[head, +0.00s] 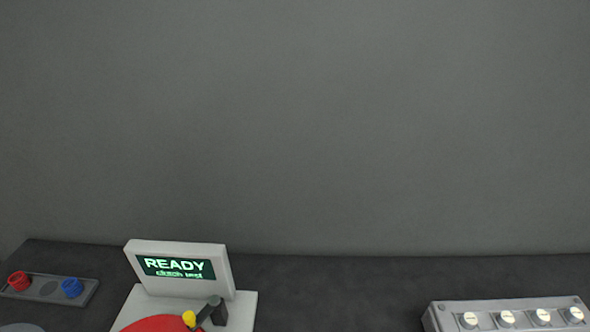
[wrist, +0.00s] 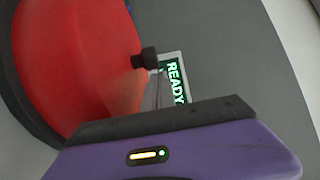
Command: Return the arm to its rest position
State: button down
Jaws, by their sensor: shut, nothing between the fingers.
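My gripper's fingers do not show in the head view or the wrist view. In the wrist view, a purple housing with a dark edge strip, an orange light and a green light fills the bottom; I take it to be part of me. No part of my arm can be made out with certainty in the head view, so its pose cannot be told.
A display reading READY (head: 179,267) stands on a pale base at lower left; it also shows in the wrist view (wrist: 175,82). A red rounded body (head: 155,324) is before it, large in the wrist view (wrist: 75,60). A grey button box (head: 450,315) is at right.

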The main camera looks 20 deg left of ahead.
jog(key=d+f+t+h, duration=0.1)
jog(key=d+h, duration=0.1)
jog(key=d, duration=0.6)
jog(key=d+f+t+h+b, duration=0.1)
jog(key=d+f+t+h, duration=0.1)
jog(key=d, duration=0.7)
jog(key=d+f+t+h, duration=0.1)
jog(key=d+h, duration=0.3)
jog(key=d, duration=0.5)
jog(key=shift+w+f+t+b, duration=0.2)
jog(key=shift+f+t+b, duration=0.15)
jog(key=shift+t, duration=0.15)
jog(key=s+d+h, duration=0.1)
jog(key=d, duration=0.3)
jog(key=s+d+n+h, duration=0.1)
jog(key=s+d+h, duration=0.1)
jog(key=d, duration=0.2)
jog(key=s+d+r+n+h, duration=0.1)
jog(key=d, duration=0.3)
jog(key=shift+s+d+h+b, duration=0.3)
jog(key=shift+s+d, duration=0.1)
jog(key=s+d+r+n+h, duration=0.2)
jog(key=s+d+r+n, duration=0.2)
jog(key=d, duration=0.4)
jog(key=shift+s+d+r+b, duration=0.2)
jog(key=shift+s+d+b, duration=0.15)
jog(key=shift+s, duration=0.35)
